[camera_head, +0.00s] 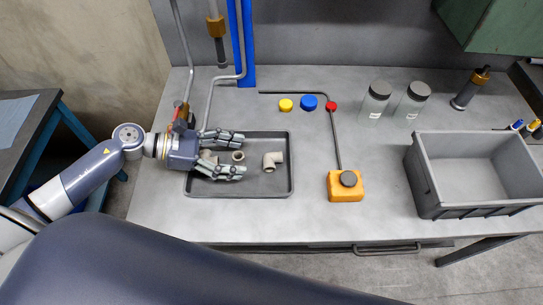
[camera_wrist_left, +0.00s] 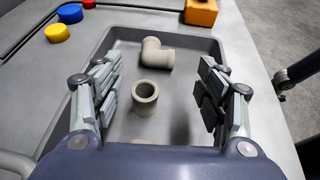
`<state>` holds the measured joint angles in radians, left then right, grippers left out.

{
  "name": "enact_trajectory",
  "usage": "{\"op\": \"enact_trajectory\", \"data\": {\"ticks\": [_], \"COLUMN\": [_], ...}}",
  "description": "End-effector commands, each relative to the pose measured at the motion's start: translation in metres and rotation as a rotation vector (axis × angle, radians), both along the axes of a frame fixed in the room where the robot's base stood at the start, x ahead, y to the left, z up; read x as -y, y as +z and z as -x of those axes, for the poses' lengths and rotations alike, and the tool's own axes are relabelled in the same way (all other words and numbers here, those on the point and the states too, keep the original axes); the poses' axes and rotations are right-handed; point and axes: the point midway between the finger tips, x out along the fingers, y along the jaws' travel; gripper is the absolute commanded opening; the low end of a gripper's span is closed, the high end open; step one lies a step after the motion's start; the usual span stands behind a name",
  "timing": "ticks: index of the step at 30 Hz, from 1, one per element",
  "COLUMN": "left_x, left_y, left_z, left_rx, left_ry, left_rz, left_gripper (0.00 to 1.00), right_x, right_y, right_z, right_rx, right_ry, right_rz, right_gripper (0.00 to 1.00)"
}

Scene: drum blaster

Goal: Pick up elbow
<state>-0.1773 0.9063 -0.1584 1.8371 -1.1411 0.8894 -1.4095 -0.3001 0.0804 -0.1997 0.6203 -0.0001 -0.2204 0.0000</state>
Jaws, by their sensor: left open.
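The beige elbow (camera_head: 272,162) lies in the grey tray (camera_head: 240,192), right of centre. In the left wrist view the elbow (camera_wrist_left: 157,54) lies near the tray's far end, beyond the fingertips and apart from them. A short round beige fitting (camera_wrist_left: 145,98) stands open end up, nearer to me; in the head view this fitting (camera_head: 238,156) is between the fingertips. My left gripper (camera_head: 240,156) is open over the tray's left part, its fingers pointing right toward the elbow. Another beige piece (camera_head: 207,156) shows partly between the fingers near the palm. My right gripper is not in view.
Yellow (camera_head: 286,105), blue (camera_head: 309,102) and red (camera_head: 331,106) caps lie behind the tray. An orange block (camera_head: 345,190) with a thin pipe stands to the right. A large grey crate (camera_head: 430,196) and two jars (camera_head: 376,98) are farther right. A vertical pipe (camera_head: 208,105) rises near the left gripper.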

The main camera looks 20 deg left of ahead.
Motion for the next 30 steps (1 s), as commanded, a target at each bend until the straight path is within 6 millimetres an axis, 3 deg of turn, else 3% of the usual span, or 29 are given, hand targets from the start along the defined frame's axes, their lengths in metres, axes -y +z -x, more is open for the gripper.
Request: {"op": "enact_trajectory", "data": {"ticks": [3, 11, 21, 30], "left_x": [0.016, 0.033, 0.069, 0.072], "left_y": [-0.004, -0.01, -0.023, -0.027], "left_z": [-0.008, -0.015, -0.032, -0.033], "left_rx": [0.001, 0.0, -0.001, -0.001], "left_ry": [0.004, 0.004, 0.005, 0.004], "left_rz": [0.005, 0.005, 0.005, 0.002], "left_gripper": [0.67, 0.67, 0.67, 0.67], "right_x": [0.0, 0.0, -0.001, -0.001], "right_y": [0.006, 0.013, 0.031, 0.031], "right_z": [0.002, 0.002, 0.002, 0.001], "right_rx": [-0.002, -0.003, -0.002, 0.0], "right_ry": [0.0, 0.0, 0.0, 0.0], "right_rz": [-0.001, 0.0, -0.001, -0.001], "right_gripper": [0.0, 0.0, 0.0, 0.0]}}
